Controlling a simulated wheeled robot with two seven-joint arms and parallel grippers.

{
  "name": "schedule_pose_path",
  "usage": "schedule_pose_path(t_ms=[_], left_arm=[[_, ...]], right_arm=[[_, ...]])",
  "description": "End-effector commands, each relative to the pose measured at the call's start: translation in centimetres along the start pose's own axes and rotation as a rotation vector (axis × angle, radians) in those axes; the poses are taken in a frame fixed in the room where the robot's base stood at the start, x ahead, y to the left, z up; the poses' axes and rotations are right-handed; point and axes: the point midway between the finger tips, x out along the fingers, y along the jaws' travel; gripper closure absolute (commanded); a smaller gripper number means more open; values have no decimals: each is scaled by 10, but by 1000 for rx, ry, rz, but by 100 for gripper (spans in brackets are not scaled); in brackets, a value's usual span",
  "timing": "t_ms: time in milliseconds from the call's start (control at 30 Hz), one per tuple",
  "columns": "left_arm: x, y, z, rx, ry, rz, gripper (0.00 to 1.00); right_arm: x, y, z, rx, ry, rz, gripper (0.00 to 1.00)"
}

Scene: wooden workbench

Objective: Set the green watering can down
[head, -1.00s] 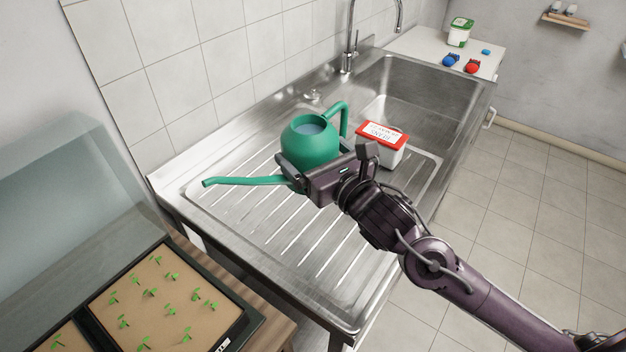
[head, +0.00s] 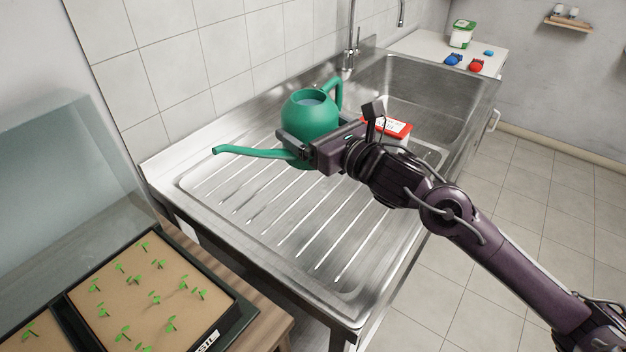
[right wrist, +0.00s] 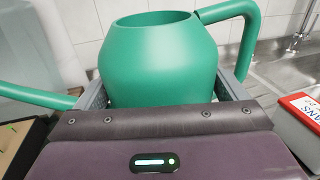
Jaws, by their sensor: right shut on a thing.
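The green watering can (head: 306,120) has a round body, an open top, a long spout pointing left and a loop handle on its far right side. My right gripper (head: 318,143) is shut around the can's body, with one finger on each side. The right wrist view shows the can's body (right wrist: 160,60) upright between the fingers. The can is over the ridged steel drainboard (head: 270,225). Its underside is largely hidden by the gripper, so I cannot tell if it touches the board. My left gripper is not in view.
A white box with a red lid (head: 398,127) stands right of the can, partly behind my gripper. The sink basin (head: 440,95) lies beyond, with a faucet (head: 350,50). The front drainboard is clear. A seedling tray (head: 130,270) stands at lower left.

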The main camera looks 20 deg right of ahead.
Motion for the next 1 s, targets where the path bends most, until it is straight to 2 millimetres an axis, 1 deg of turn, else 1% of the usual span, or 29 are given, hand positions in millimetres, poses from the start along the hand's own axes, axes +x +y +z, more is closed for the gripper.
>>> schedule_pose_path(t_ms=[100, 200, 300, 400, 567, 733, 833, 1000], left_arm=[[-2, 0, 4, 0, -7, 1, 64], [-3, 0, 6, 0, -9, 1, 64], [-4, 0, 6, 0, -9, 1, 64], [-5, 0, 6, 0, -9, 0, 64], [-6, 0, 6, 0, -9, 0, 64], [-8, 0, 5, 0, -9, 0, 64], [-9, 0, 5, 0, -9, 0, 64], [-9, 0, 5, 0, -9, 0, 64]], right_arm=[[0, 0, -27, 6, -3, 0, 65], [0, 0, -49, 5, -4, -2, 65], [1, 0, -67, 3, -7, -1, 65], [1, 0, -78, 0, -8, -1, 65], [2, 0, -88, 0, -10, 0, 65], [2, 0, -112, 2, -6, -2, 65], [2, -1, -122, 0, -8, -2, 65], [2, 0, -127, -2, -11, -1, 65]])
